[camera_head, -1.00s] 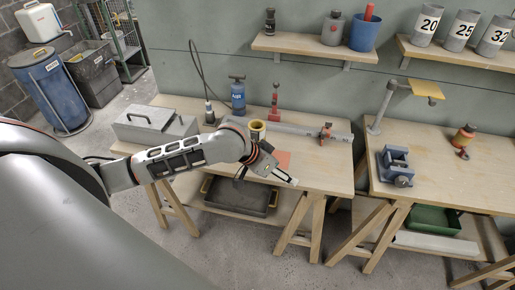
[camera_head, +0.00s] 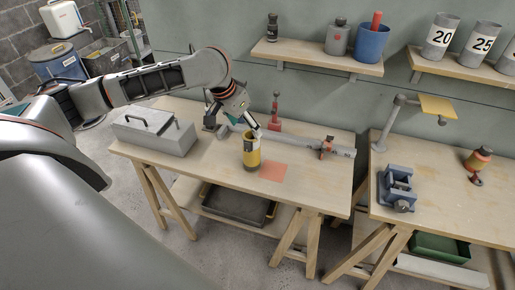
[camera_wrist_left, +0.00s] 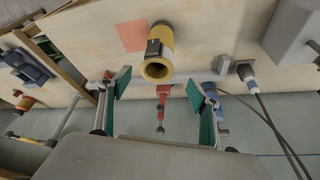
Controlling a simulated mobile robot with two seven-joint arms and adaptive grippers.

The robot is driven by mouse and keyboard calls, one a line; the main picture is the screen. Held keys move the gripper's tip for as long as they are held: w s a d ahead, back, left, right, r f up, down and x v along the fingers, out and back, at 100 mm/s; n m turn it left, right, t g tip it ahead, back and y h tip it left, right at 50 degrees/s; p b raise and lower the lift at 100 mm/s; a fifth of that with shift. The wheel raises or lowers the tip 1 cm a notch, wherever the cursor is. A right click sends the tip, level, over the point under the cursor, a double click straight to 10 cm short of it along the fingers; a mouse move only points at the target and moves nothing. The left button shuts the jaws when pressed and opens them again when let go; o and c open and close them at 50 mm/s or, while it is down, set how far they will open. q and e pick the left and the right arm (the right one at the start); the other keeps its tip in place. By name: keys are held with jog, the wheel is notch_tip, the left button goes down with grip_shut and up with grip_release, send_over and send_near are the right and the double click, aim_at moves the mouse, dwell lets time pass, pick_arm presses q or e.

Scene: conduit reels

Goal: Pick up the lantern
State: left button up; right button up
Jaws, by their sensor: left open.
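The lantern (camera_head: 251,152) appears to be the upright yellow cylinder with a dark upper band on the left workbench, beside an orange-red square. In the left wrist view the lantern (camera_wrist_left: 158,48) shows its round open yellow end and a black fitting on its side. My left gripper (camera_head: 244,124) is just above and behind the lantern's top in the head view. In the wrist view its green-padded fingers (camera_wrist_left: 160,84) are spread apart with nothing between them, and the lantern lies beyond the fingertips. My right gripper is not in view.
A grey toolbox (camera_head: 153,132) stands left on the bench (camera_head: 215,178). A red stand (camera_head: 275,112) and a grey rail with a red clamp (camera_head: 326,147) are behind and right. The orange-red square (camera_head: 273,171) lies flat. A shelf (camera_head: 318,58) hangs above.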

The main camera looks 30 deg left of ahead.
aim_at(251, 138)
pick_arm(q)
notch_tip(251, 138, down, 2)
jog(key=shift+w+f, duration=0.1)
jog(key=shift+w, duration=0.05)
jog(key=shift+d+b+x, duration=0.15)
jog(key=shift+b+x, duration=0.15)
jog(key=shift+x, duration=1)
jog(key=shift+d+b+x, duration=0.15)
jog(key=shift+b+x, duration=0.1)
jog(key=shift+x, duration=1.05)
jog(key=c, duration=1.6)
grip_shut()
jog(key=shift+r, duration=0.2)
